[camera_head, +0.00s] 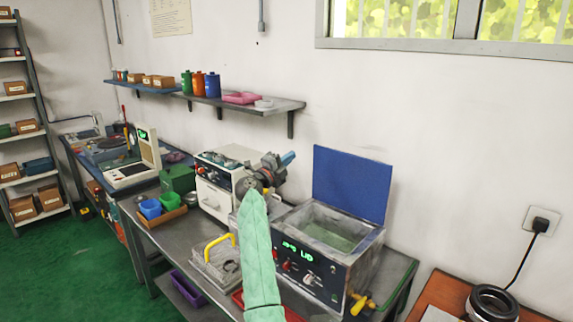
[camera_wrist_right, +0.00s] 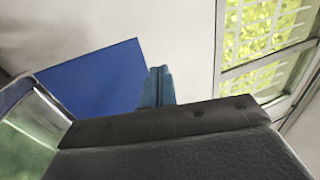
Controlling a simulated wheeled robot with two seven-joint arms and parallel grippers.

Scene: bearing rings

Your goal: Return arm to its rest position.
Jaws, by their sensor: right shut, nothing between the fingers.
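My right arm, in a pale green sleeve, rises from the bottom middle of the head view. Its gripper (camera_head: 288,158) is raised in front of the bench, with blue fingers pointing up and to the right. The fingers are together and hold nothing. They also show in the right wrist view (camera_wrist_right: 157,84), upright against the white wall, beside a blue panel. My left gripper is in neither view.
An open metal tank (camera_head: 335,272) with a raised blue lid (camera_head: 350,184) stands just right of my arm. A white machine (camera_head: 215,196) is behind it on the left. A wall shelf (camera_head: 250,104) holds bottles. A black ring (camera_head: 493,303) is at lower right.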

